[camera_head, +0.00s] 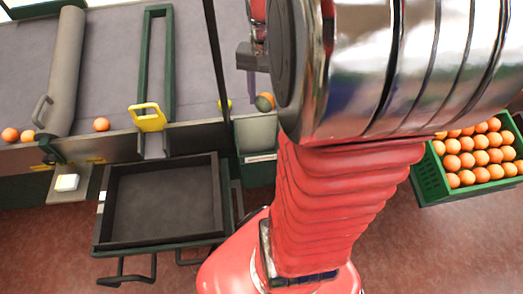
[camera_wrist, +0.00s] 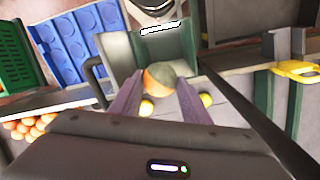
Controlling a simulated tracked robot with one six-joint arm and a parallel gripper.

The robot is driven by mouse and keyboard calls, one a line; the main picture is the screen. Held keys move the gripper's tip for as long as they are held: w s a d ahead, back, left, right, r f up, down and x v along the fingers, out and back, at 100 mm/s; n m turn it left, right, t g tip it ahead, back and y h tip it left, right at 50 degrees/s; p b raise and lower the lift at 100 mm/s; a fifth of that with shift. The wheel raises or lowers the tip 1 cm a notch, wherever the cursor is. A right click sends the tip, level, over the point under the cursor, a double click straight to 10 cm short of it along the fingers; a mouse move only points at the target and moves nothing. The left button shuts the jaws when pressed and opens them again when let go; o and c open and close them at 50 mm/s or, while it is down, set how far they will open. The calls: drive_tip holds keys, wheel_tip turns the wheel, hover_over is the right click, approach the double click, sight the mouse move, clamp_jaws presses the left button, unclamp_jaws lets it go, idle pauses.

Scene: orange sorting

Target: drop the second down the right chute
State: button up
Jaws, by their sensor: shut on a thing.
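The second, an orange with a dark green patch (camera_head: 264,102), is held between the purple fingers of my gripper (camera_wrist: 160,82); it also shows in the wrist view (camera_wrist: 157,76). In the head view my gripper is mostly hidden behind my arm, with one finger visible. The right chute (camera_head: 256,132), grey with green sides, lies just below the fruit in the head view. In the wrist view the fruit overlaps the near end of the chute (camera_wrist: 168,48). The gap between fruit and chute is hard to judge.
Several oranges (camera_head: 101,124) lie along the belt's front edge at left. A green crate (camera_head: 432,178) of oranges stands at right. A dark post (camera_head: 217,60) rises left of my gripper.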

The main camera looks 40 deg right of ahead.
drive_tip(key=shift+f, duration=0.15)
drive_tip(key=shift+f, duration=2.9)
drive_tip(key=o, duration=1.2)
drive_tip(key=shift+c, duration=0.2)
drive_tip(key=shift+r, duration=0.1)
wheel_tip(320, 180, up, 14)
drive_tip(key=shift+f, duration=0.2)
